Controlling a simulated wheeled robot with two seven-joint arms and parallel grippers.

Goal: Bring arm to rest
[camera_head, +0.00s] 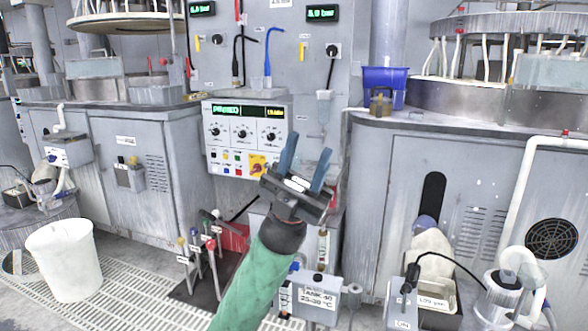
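My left gripper (305,161) is raised near the middle of the picture, at the end of my green-sleeved arm (254,281) that comes up from the bottom. Its two blue fingers point up and stand apart, with nothing between them. In the picture it overlaps the lower right part of the control panel (228,163); I cannot tell how far in front of it the gripper is. My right gripper is not in view.
A white bucket (66,262) stands on the grating at left. Levers (211,245) with coloured knobs rise beside the arm. A labelled tank box (320,299) sits low in front. Grey cabinets (440,185) stand on both sides. A blue bin (386,80) rests on the right one.

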